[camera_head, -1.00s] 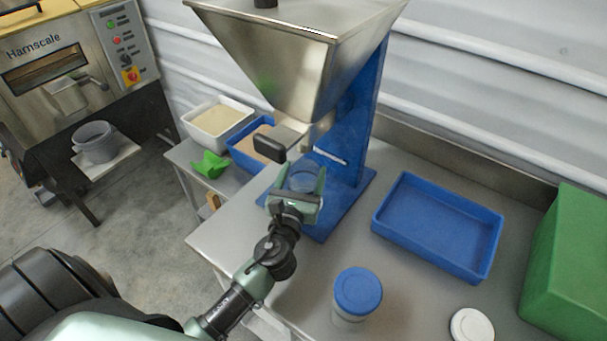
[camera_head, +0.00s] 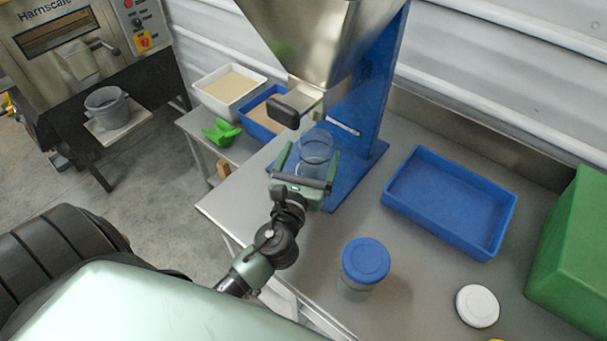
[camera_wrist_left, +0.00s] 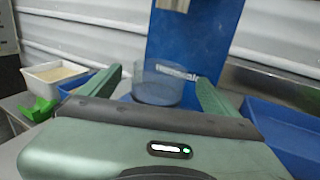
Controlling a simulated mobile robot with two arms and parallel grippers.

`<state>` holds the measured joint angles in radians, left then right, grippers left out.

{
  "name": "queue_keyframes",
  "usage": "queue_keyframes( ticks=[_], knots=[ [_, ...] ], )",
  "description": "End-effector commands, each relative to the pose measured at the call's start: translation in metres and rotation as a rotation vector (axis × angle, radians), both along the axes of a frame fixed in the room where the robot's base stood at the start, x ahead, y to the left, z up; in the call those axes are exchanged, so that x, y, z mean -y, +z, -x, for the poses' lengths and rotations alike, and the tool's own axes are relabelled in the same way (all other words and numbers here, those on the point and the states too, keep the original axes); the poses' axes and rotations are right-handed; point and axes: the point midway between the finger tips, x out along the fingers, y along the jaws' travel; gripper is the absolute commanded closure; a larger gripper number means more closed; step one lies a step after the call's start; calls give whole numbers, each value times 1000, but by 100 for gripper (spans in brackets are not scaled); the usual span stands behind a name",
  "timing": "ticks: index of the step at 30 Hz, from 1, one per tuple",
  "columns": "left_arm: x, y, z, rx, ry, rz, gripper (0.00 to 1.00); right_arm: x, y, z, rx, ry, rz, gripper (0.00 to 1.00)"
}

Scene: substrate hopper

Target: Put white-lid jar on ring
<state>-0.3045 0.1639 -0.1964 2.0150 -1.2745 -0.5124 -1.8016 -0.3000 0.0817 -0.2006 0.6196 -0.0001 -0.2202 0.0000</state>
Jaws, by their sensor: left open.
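A clear glass jar (camera_head: 317,146) without a lid stands under the hopper spout, over the blue stand base (camera_head: 353,187). It also shows in the left wrist view (camera_wrist_left: 158,84). The white lid (camera_head: 477,306) lies apart on the table at the front right. My left gripper (camera_head: 309,157) is open, with one finger on each side of the jar's near part. In the left wrist view the jar is between and beyond the fingertips (camera_wrist_left: 159,78), with no clear grip on it. I cannot make out a ring under the jar. My right gripper is out of view.
The steel hopper (camera_head: 318,38) and its black-ended lever (camera_head: 286,110) hang close above the jar. A blue-lidded jar (camera_head: 365,262), an empty blue tray (camera_head: 450,202) and a green box (camera_head: 572,250) occupy the right. White and blue bins stand at the left. Table between tray and blue-lidded jar is clear.

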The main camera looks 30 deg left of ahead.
Motion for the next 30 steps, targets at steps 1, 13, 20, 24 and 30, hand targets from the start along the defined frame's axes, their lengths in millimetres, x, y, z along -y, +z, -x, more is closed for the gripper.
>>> queue_keyframes(
  ticks=[1, 13, 20, 24, 30],
  knots=[
    [3, -4, 13, -3, -1, 2, 9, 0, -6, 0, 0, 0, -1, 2],
    [18, -1, 69, -1, 0, 1, 9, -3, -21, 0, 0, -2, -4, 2],
    [19, 1, 72, 1, 0, 1, 9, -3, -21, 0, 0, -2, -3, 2],
    [19, 1, 72, 1, 0, 1, 9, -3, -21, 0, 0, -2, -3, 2],
    [19, 0, 72, 1, 0, 1, 9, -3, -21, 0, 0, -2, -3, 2]
  ],
)
